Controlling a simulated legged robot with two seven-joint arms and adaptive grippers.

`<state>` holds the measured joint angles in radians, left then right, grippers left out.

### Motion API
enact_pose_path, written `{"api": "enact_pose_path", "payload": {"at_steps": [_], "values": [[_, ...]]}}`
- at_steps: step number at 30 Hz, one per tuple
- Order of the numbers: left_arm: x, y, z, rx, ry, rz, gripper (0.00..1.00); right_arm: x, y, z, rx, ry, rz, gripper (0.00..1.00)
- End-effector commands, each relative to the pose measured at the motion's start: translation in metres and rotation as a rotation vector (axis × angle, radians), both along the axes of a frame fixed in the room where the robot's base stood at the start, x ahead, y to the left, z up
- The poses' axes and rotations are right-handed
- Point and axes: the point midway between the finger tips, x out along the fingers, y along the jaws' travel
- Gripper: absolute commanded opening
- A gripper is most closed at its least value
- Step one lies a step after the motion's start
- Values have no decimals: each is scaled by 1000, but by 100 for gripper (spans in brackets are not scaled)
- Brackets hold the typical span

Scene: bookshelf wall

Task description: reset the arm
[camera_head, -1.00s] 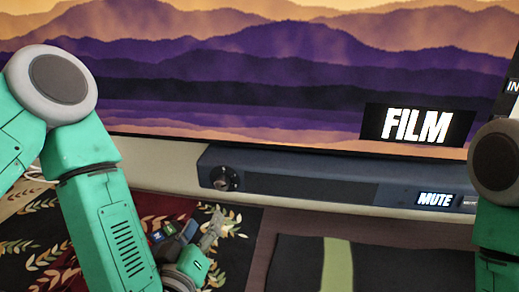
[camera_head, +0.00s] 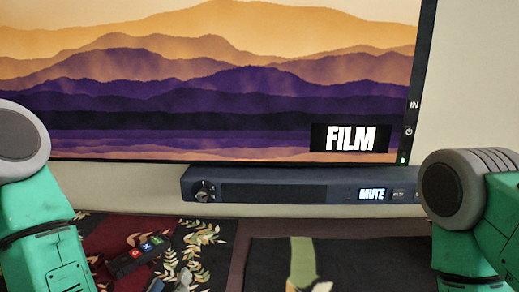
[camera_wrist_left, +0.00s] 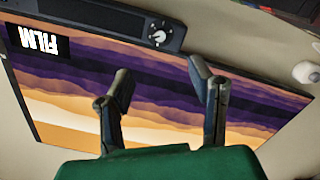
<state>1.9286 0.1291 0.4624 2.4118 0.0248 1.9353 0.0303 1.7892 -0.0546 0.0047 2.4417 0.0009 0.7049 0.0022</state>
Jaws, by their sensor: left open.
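My left arm (camera_head: 45,235) comes in at the left edge of the head view. Grey parts that look like my left gripper (camera_head: 170,284) show at the bottom edge, just below a dark remote with coloured buttons (camera_head: 138,256). In the left wrist view, the two fingers of my left gripper (camera_wrist_left: 158,72) stand wide apart with nothing between them. My right arm (camera_head: 465,215) is at the right edge of the head view. Its gripper is out of view.
A large screen (camera_head: 220,75) marked FILM fills the back, with a dark soundbar (camera_head: 270,188) marked MUTE below it. A red and black leaf-patterned cloth (camera_head: 105,225) lies at the left, and a dark mat with a green stripe (camera_head: 370,260) at the right.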

Motion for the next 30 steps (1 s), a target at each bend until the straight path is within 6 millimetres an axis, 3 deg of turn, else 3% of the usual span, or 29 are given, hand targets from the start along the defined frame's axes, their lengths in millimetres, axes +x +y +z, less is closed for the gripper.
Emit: {"api": "enact_pose_path", "payload": {"at_steps": [8, 14, 17, 22, 27, 30], "values": [[-20, 0, -63, 94, 225, -95, 48, 1, 0, 0, 0, -2, 0, 0], [-54, 10, -127, 190, 476, -184, 48, 1, 0, 0, 0, -1, 0, 0], [-85, 23, -165, 254, 653, -237, 48, 1, 0, 0, 0, -1, 0, 0], [-163, 66, -225, 381, 1034, -322, 48, 0, 0, 0, 0, -1, 0, 0], [-222, 102, -246, 453, 1298, -358, 48, 0, 0, 0, 0, -1, 0, 0], [-237, 111, -248, 468, 1366, -364, 48, 1, 0, 0, 0, -1, 0, 0]]}}
